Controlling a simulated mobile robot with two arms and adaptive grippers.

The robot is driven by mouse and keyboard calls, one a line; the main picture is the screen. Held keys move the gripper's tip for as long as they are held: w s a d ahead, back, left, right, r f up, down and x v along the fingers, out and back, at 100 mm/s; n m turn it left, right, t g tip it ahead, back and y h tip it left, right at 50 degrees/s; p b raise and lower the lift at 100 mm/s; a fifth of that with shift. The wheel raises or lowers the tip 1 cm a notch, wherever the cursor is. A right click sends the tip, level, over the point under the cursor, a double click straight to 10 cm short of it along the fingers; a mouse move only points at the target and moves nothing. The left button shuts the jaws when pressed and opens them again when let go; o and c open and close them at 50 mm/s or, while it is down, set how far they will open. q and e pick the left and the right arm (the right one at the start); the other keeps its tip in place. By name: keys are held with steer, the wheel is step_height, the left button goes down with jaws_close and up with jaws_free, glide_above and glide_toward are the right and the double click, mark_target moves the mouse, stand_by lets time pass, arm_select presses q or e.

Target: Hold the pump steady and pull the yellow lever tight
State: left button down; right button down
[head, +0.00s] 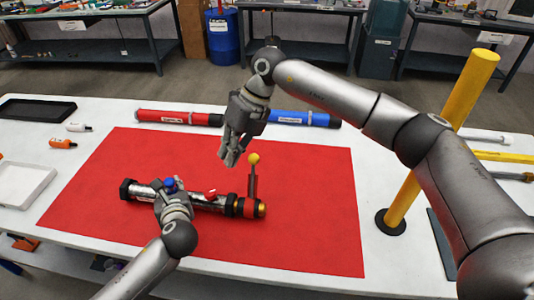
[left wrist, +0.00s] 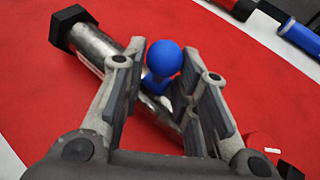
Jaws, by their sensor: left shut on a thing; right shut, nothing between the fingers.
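The pump (head: 232,205) is a silver and black tube with red bands, lying across the red mat. It also shows in the left wrist view (left wrist: 95,42). The yellow lever (head: 254,160) is a dark stem with a yellow ball, standing upright at the pump's right end. A blue ball knob (head: 168,183) sits on the pump's left part. My left gripper (head: 172,194) is shut on the pump at this knob; in the left wrist view the knob (left wrist: 164,58) shows between the fingers. My right gripper (head: 230,162) is shut and empty, left of the yellow ball and apart from it.
The red mat (head: 310,200) is clear right of the pump. A red tube (head: 165,118) and a blue tube (head: 300,118) lie behind it. A yellow post (head: 440,135) stands at the right. Small bottles (head: 62,143) and trays (head: 25,183) are at the left.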

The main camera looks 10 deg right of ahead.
steer(key=d+f+n+t+y, duration=0.2)
steer(key=d+f+n+t, duration=0.1)
steer(key=d+n+t, duration=0.4)
steer(key=d+f+n+t+y, duration=0.3)
steer(key=d+n+t, duration=0.4)
steer(key=d+n, duration=0.4)
steer(key=shift+d+f+n, duration=0.3)
steer(key=shift+d+f, duration=0.05)
steer(key=w+a, duration=0.4)
steer(key=a, duration=0.4)
steer(key=shift+w+a, duration=0.15)
steer(key=shift+w, duration=0.05)
stand_by(0.4)
